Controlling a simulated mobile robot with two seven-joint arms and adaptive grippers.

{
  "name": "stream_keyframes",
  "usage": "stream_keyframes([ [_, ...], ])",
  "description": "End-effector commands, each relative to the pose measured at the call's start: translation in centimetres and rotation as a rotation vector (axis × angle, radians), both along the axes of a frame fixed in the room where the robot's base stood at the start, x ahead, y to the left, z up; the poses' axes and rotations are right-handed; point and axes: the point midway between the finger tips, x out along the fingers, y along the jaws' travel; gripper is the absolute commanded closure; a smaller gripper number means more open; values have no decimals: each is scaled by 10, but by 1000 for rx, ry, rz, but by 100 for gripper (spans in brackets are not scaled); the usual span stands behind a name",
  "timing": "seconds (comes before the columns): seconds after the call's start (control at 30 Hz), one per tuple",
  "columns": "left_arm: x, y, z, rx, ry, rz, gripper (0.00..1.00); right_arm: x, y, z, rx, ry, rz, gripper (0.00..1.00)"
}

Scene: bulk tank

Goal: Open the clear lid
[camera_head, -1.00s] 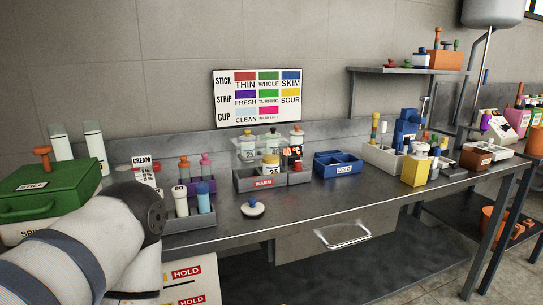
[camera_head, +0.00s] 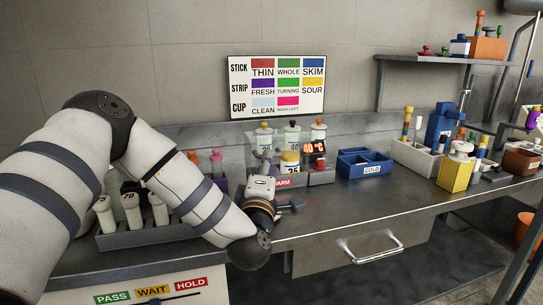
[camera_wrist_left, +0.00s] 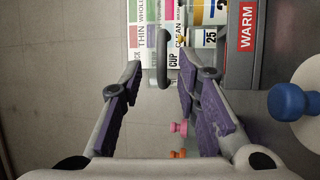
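The clear lid (camera_head: 277,143) is a faint transparent panel over the bottles at the grey WARM box; its edges are hard to make out. My left gripper (camera_head: 263,158) is in front of the left part of that box, its fingers partly hidden by its own body. In the left wrist view my left gripper (camera_wrist_left: 160,82) is open, its purple-padded fingers spread apart. A dark grey loop handle (camera_wrist_left: 163,58) shows between and just beyond the fingertips, gripped by neither finger. Whether it is joined to the lid cannot be told. My right gripper is not in view.
The WARM box (camera_wrist_left: 243,75) also holds a red-knobbed part with a lit display (camera_head: 315,149). A blue COLD tray (camera_head: 364,164) stands to its right. A blue-knobbed disc (camera_wrist_left: 300,100) lies close by. A rack of vials (camera_head: 125,236) stands left, partly behind my arm.

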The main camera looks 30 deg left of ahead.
Motion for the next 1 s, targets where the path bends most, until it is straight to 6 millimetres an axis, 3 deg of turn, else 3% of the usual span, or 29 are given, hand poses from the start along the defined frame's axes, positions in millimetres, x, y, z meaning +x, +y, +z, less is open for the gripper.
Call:
stream_keyframes([
  [0.2,36,18,4,0,4,1,70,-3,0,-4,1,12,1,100],
  [0.57,44,22,7,0,3,-2,70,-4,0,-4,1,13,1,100],
  [0.7,44,22,7,0,3,-2,100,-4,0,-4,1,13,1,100],
  [1.0,45,21,8,-4,4,-2,100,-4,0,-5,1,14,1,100],
])
